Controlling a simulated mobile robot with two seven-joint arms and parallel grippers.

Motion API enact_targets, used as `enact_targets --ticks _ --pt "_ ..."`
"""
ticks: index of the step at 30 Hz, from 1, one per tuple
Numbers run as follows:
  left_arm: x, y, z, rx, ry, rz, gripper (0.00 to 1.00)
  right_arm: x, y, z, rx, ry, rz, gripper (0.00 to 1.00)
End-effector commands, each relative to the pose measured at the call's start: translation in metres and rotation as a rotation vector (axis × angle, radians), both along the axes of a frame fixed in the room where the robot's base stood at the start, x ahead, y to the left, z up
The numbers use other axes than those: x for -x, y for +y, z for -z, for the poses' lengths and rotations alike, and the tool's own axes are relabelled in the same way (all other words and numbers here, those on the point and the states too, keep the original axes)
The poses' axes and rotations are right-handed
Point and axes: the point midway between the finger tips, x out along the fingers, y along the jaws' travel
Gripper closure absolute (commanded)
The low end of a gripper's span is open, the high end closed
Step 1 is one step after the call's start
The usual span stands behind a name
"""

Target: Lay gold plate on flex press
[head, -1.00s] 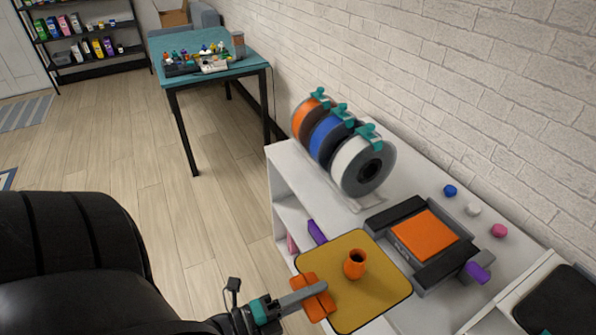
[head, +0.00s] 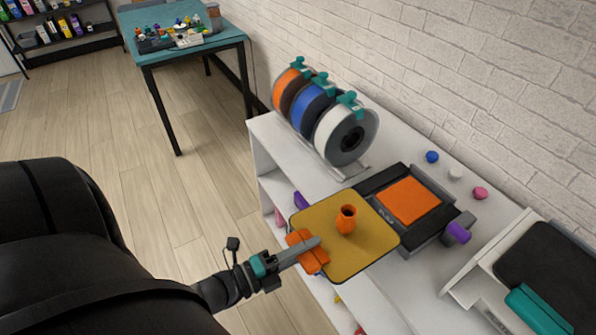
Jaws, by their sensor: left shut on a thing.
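The gold plate (head: 362,254) is a flat square with rounded corners, and a small orange vase-like piece (head: 346,220) stands on it. My left gripper (head: 312,250) is shut on the plate's orange handle tab (head: 301,238) at its left edge. The plate is held roughly level at the front of the white shelf unit, and its far right corner overlaps the near edge of the flex press in the picture. The flex press (head: 382,184) is a dark frame with an orange square bed (head: 408,201) and a purple knob (head: 458,232). My right gripper is not in view.
Orange, blue and white filament spools (head: 346,134) stand on the white shelf top (head: 263,133) behind the plate. Small blue, white and pink pieces (head: 481,193) lie near the brick wall. A black-topped machine (head: 548,262) stands at right. A teal table (head: 222,39) is farther back.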

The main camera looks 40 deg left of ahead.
Motion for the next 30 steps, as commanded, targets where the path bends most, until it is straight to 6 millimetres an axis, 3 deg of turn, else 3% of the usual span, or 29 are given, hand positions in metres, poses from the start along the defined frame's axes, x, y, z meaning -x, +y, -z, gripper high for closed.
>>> enact_targets --ticks 30 --pt "-0.078 -0.028 0.0 0.002 -0.004 0.001 1.0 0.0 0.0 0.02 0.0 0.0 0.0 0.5"
